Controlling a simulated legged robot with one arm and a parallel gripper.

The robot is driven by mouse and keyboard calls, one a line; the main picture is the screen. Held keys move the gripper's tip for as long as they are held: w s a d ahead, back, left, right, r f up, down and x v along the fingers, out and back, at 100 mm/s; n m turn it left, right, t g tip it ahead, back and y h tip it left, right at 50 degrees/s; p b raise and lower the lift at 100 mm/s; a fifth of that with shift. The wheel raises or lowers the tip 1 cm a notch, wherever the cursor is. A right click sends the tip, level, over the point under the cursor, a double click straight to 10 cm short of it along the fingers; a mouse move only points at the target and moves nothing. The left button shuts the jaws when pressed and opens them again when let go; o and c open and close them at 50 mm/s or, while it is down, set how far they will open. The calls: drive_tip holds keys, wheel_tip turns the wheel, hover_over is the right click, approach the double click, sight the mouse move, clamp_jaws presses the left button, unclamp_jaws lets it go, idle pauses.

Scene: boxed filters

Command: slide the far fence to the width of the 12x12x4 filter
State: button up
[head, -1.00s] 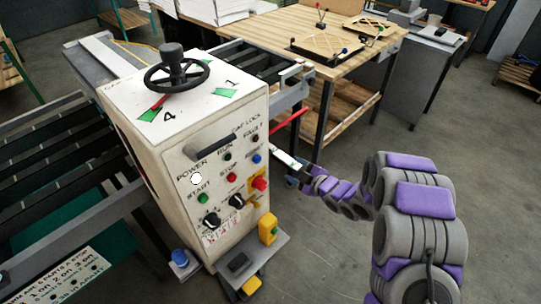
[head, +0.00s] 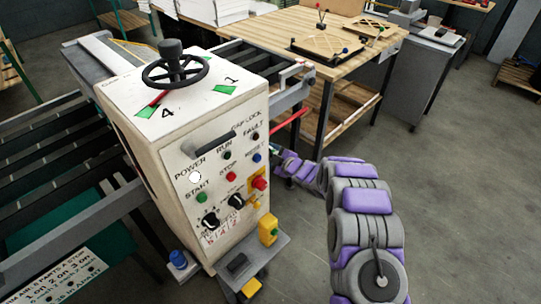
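My gripper is hidden behind the right edge of the white control cabinet (head: 150,122); only my purple and grey arm shows, reaching in beside the cabinet. I cannot see its fingers or whether they touch anything. A black handwheel (head: 176,72) sits on top of the cabinet, with a red pointer and green patches by the numbers 4 and 1. Behind the cabinet, a roller conveyor (head: 248,58) has a grey side rail (head: 292,94) at its right end. A red bar (head: 291,119) sticks out below this rail. I cannot tell which part is the far fence. No filter is clearly labelled 12x12x4.
A wooden table (head: 345,63) behind the conveyor holds a dark tray with a tan panel (head: 325,43) and other pieces. White stacks (head: 218,10) stand at the back. Another roller conveyor (head: 45,170) lies left. The grey floor (head: 470,180) at right is open.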

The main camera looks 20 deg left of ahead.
drive_tip(key=shift+a, duration=0.1)
clamp_jaws()
idle(0.7)
